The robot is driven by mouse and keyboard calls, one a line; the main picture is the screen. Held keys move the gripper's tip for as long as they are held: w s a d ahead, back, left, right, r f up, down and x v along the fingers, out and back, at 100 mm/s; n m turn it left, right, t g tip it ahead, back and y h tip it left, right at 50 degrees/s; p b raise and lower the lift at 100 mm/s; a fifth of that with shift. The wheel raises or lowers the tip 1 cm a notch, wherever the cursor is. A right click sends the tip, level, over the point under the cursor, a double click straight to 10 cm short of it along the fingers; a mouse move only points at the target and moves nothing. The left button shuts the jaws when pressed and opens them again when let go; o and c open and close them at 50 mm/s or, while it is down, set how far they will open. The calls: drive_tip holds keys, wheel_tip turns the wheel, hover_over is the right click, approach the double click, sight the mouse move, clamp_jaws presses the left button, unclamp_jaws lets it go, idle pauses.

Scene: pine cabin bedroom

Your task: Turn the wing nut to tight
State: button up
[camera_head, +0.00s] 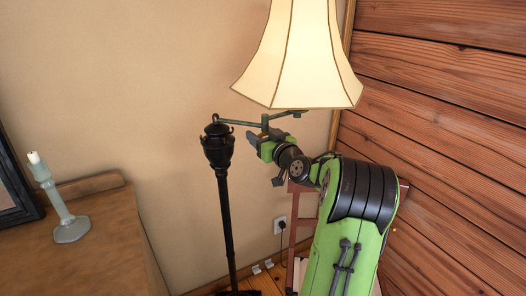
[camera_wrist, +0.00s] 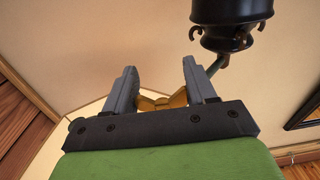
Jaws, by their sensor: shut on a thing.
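The brass-coloured wing nut (camera_wrist: 176,101) shows in the wrist view between the two grey fingers of my gripper (camera_wrist: 160,72). My gripper is shut on it, with the wings lying across the gap between the fingers. In the head view my gripper (camera_head: 260,142) is at the swing arm (camera_head: 238,122) of a black floor lamp (camera_head: 217,148), just under the cream lampshade (camera_head: 298,55). The wing nut cannot be made out in the head view. I cannot tell how tight it is.
A wooden dresser (camera_head: 95,245) with a candlestick (camera_head: 66,215) stands at the left. A plank wall (camera_head: 450,130) is close on the right of my arm. A reddish wooden frame (camera_head: 299,225) stands behind my arm, near a wall outlet (camera_head: 280,225).

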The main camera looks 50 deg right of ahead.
drive_tip(key=shift+a+f+n+y+b, duration=0.15)
drive_tip(key=shift+n+y+b, duration=0.25)
drive_tip(key=shift+n+y, duration=0.6)
drive_tip(key=shift+a+n+t+y, duration=0.15)
drive_tip(key=shift+n+y, duration=0.25)
drive_tip(key=shift+y, duration=0.5)
drive_tip(key=shift+n+t+y, duration=0.15)
drive_tip(key=shift+n+y, duration=0.25)
drive_tip(key=shift+y, duration=0.5)
drive_tip(key=o, duration=1)
drive_tip(key=shift+c, duration=0.2)
drive_tip(key=s, duration=1.5)
drive_tip(key=shift+s+d, duration=0.3)
drive_tip(key=shift+d, duration=0.1)
